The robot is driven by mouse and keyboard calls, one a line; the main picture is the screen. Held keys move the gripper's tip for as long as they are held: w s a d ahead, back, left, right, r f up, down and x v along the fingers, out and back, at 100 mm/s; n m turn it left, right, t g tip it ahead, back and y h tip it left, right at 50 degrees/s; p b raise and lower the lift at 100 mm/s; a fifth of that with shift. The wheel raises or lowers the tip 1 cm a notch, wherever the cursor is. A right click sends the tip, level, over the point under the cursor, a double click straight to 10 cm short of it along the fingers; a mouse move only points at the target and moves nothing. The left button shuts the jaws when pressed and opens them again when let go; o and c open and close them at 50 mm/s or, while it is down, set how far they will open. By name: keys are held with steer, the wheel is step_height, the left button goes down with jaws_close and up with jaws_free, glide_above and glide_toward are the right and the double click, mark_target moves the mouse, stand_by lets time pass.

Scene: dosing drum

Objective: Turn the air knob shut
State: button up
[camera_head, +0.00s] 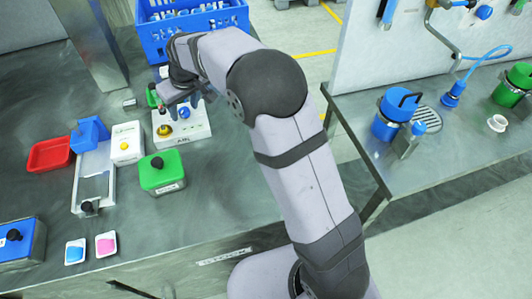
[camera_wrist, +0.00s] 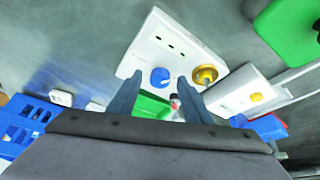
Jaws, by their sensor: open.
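A white box (camera_head: 196,132) with lettering on its front stands on the bench below my gripper. The wrist view shows the white box (camera_wrist: 172,42) with a blue knob (camera_wrist: 160,77) and a brass-yellow knob (camera_wrist: 204,75) near one edge. The yellow knob (camera_head: 164,131) also shows in the head view. Which knob is for air I cannot tell from the markings. My gripper (camera_head: 180,100) hangs over the box, partly hiding its top. In the wrist view my gripper (camera_wrist: 158,82) is open and empty, its fingertips apart on either side of the blue knob. Contact cannot be judged.
A blue crate (camera_head: 185,30) is behind. A red tray (camera_head: 50,155) lies left. The front of the bench, right of the canister, is clear.

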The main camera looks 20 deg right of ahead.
steer(key=n, duration=0.1)
steer(key=n+y+b, duration=0.1)
steer(key=n, duration=0.1)
steer(key=shift+w+d+f+n+g, duration=0.1)
steer(key=shift+w+d+n+g, duration=0.1)
steer(key=shift+n+g, duration=0.15)
steer(key=b+v, duration=0.1)
steer(key=v, duration=0.7)
steer(key=s+d+f+m+g+h+p, duration=0.1)
steer(key=s+d+f+m+p, duration=0.1)
steer(key=s+d, duration=0.5)
steer(key=s+d+f+m+g+h+p, duration=0.1)
steer(key=s+d+m+p, duration=0.4)
steer(key=s, duration=1)
steer(key=shift+d+f+g+h+p, duration=0.35)
steer(key=shift+d+f+p, duration=0.25)
steer(key=shift+d, duration=0.6)
steer(key=shift+s+r+m, duration=0.1)
steer(key=shift+m, duration=0.15)
